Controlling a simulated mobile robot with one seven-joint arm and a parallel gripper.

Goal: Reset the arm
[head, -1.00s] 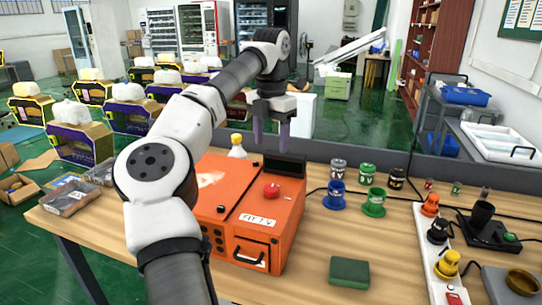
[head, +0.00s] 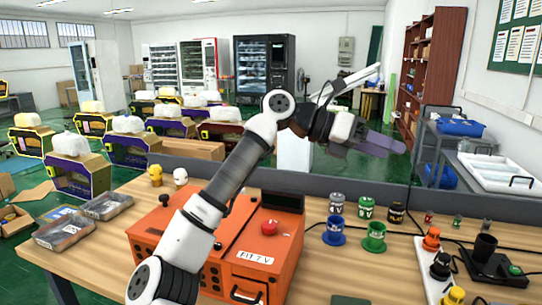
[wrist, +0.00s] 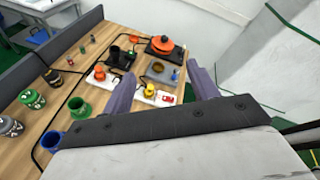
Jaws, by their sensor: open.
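My gripper (head: 386,141) is raised well above the table and points to the right in the head view. Its purple fingers are apart and empty. In the wrist view my gripper (wrist: 163,92) has its two fingers spread wide, with the table seen beyond them and nothing between them. The arm reaches up over the orange box (head: 262,243) on the wooden table (head: 130,262).
Blue (head: 334,233) and green (head: 375,238) holders, several jars and a white power strip (head: 428,262) stand on the table's right half. A grey partition (head: 330,192) runs along the back edge. A cart with a white tray (head: 495,172) stands at right.

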